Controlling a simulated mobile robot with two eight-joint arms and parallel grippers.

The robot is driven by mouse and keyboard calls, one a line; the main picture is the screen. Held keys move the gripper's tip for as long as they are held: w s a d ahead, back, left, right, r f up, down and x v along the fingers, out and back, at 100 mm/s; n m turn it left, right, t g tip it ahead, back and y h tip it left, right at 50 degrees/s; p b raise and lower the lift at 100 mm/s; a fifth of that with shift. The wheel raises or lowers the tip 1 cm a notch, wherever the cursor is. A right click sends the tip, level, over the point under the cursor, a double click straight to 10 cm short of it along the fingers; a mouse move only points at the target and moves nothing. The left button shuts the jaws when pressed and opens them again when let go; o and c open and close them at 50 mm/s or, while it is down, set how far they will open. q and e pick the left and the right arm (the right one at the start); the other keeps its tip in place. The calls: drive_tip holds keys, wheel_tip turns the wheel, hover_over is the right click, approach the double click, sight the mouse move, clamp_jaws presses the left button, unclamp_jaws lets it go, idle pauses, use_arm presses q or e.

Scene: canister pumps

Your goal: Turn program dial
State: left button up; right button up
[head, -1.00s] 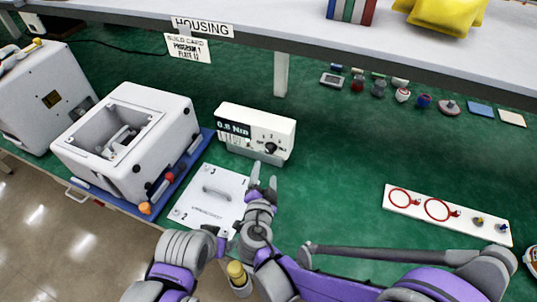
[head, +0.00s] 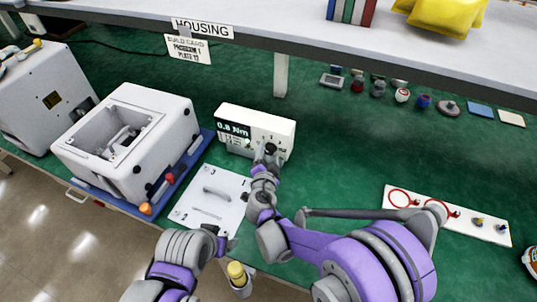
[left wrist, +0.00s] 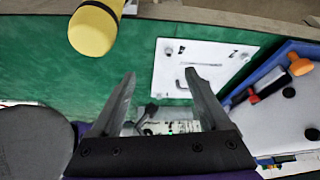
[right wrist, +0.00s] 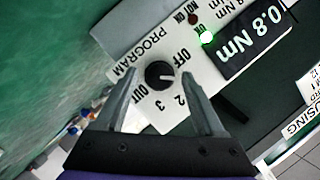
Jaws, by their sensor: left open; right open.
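The program dial (right wrist: 160,75) is a round black knob on the front of a white controller box (head: 232,112). In the right wrist view its white mark points right, between OFF and 2; a label there is not clear. My right gripper (head: 266,152) is open at the box front. In the right wrist view its fingers (right wrist: 159,80) reach up on both sides of the dial, around it; I cannot tell if they touch it. The box's display (right wrist: 255,37) reads 0.8 Nm, and a green OK light is lit. My left gripper (left wrist: 160,82) is open and empty, away from the dial.
A white housing (head: 115,150) stands on a blue tray to the left. A shelf edge (head: 350,62) runs overhead behind. A white strip with red rings (head: 447,214) lies at right. Green mat between is clear.

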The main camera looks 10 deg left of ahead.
clamp_jaws()
idle(0.4)
drive_tip(key=n+g+h, duration=0.1)
drive_tip(key=n, duration=0.2)
drive_tip(key=shift+a+r, duration=0.1)
drive_tip(key=shift+a, duration=0.05)
drive_tip(key=n+h, duration=0.2)
drive_tip(key=n, duration=0.1)
drive_tip(key=shift+a+g+h+b, duration=0.1)
drive_tip(key=shift+g+h+b, duration=0.2)
drive_tip(key=shift+h+b, duration=0.1)
idle(0.5)
unclamp_jaws()
